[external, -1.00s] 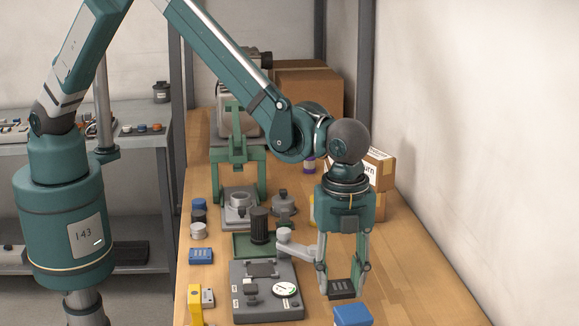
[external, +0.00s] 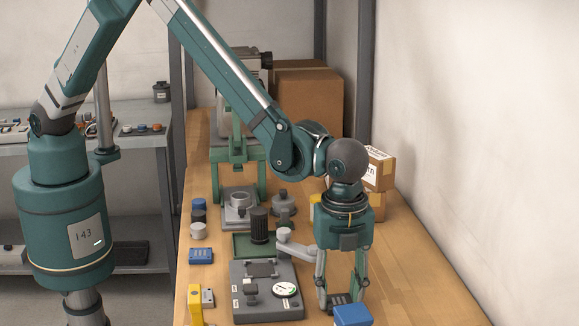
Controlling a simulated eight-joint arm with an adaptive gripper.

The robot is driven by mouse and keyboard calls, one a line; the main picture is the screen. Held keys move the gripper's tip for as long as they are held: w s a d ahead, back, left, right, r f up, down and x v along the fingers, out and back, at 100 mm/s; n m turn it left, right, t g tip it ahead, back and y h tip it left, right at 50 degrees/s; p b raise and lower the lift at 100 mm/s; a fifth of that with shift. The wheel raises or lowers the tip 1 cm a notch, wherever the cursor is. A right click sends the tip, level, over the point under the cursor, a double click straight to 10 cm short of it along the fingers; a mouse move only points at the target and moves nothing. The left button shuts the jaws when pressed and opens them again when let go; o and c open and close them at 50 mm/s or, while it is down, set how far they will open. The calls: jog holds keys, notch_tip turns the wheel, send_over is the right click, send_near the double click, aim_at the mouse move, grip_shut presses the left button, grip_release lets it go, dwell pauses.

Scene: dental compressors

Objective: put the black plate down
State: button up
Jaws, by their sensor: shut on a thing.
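The black plate (external: 339,299) is a small dark ribbed piece between the fingertips of my gripper (external: 341,297). My gripper points down and is shut on the plate, low over the right part of the wooden bench (external: 420,270). The blue box (external: 352,315) in front hides part of the plate's near side. I cannot tell whether the plate touches the bench top.
A grey test unit with a dial (external: 266,291) stands left of my gripper, with a pale grey jointed piece (external: 295,247) behind it. A green press frame (external: 238,160) and cartons (external: 308,100) stand farther back. The bench to the right is clear.

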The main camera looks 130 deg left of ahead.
aim_at(339, 300)
jog(key=shift+f, duration=0.15)
jog(key=o, duration=0.9)
notch_tip(339, 300, up, 12)
jog(key=shift+r, duration=0.2)
dwell(0.8)
